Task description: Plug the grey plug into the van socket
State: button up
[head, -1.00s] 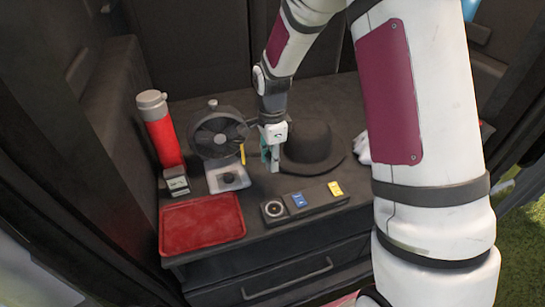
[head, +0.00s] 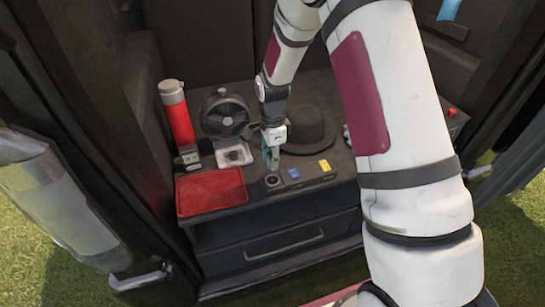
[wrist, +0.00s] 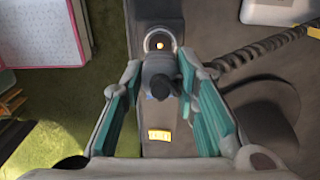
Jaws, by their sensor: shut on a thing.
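My gripper (head: 272,163) is shut on the grey plug (wrist: 158,72), which sits between its teal finger pads in the wrist view. A dark coiled cable (wrist: 255,50) runs off to the upper right there. The round van socket (head: 272,181) is at the left end of a dark panel on the counter. In the wrist view the socket (wrist: 159,40) has a light ring and a glowing orange centre, just beyond the plug's tip. The plug is close to the socket; I cannot tell if they touch. In the head view the fingers mostly hide the plug.
A red tray (head: 211,192), a red flask (head: 178,118), a black fan (head: 225,117) and a black hat (head: 309,130) stand around on the counter (head: 275,199). A drawer is below.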

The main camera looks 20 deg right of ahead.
aim_at(272, 180)
jog(key=shift+f, duration=0.15)
jog(key=shift+f+b, duration=1.25)
jog(key=shift+f, duration=1.5)
jog(key=shift+f+b, duration=0.35)
jog(key=shift+f, duration=0.25)
jog(key=o, duration=1.1)
jog(key=shift+o, duration=0.2)
jog(key=shift+r, duration=0.1)
notch_tip(272, 180, up, 12)
jog(key=shift+f, duration=0.1)
